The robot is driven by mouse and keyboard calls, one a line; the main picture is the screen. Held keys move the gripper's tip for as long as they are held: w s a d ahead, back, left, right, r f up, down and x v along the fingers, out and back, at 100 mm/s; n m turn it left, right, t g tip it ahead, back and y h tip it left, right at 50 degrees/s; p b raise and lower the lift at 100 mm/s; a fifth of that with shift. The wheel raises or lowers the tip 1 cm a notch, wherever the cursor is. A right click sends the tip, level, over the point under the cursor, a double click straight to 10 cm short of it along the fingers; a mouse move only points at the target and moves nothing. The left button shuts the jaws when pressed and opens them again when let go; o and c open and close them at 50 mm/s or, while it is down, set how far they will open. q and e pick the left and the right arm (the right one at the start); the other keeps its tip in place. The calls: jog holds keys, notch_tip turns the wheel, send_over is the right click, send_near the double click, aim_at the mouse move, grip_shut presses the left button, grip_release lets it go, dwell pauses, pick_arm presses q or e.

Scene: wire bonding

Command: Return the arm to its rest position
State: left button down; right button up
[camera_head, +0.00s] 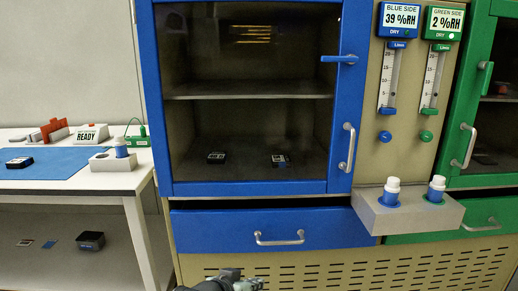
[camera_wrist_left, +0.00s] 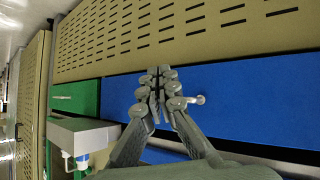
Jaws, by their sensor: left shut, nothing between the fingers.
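My left gripper (camera_head: 236,281) shows at the bottom edge of the head view, below the blue drawer (camera_head: 215,228) of the blue cabinet. In the left wrist view its fingers (camera_wrist_left: 158,80) are shut with nothing between them. The blue drawer also shows there (camera_wrist_left: 245,110), behind the fingers, with the end of its handle (camera_wrist_left: 198,100) sticking out beside them. In the head view the drawer handle (camera_head: 279,239) is clear of the gripper. My right gripper is in neither view.
The blue cabinet's glass door (camera_head: 345,100) looks shut, with two small dark items inside. A ledge (camera_head: 410,220) with two white-capped bottles juts out at right. A green cabinet (camera_head: 470,90) stands beyond. A white table (camera_head: 60,183) with a blue mat is at left.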

pick_arm(q)
jog(key=s+a+f+n+g+y, duration=0.1)
jog(key=s+a+f+g+y, duration=0.2)
jog(key=s+a+f, duration=0.7)
jog(key=s+a+f+n+g+y, duration=0.1)
jog(key=s+a+f+g+y, duration=0.2)
jog(key=s+a+f, duration=0.8)
jog(key=s+a+y, duration=0.1)
jog(key=s+a, duration=0.4)
jog(key=s, duration=0.2)
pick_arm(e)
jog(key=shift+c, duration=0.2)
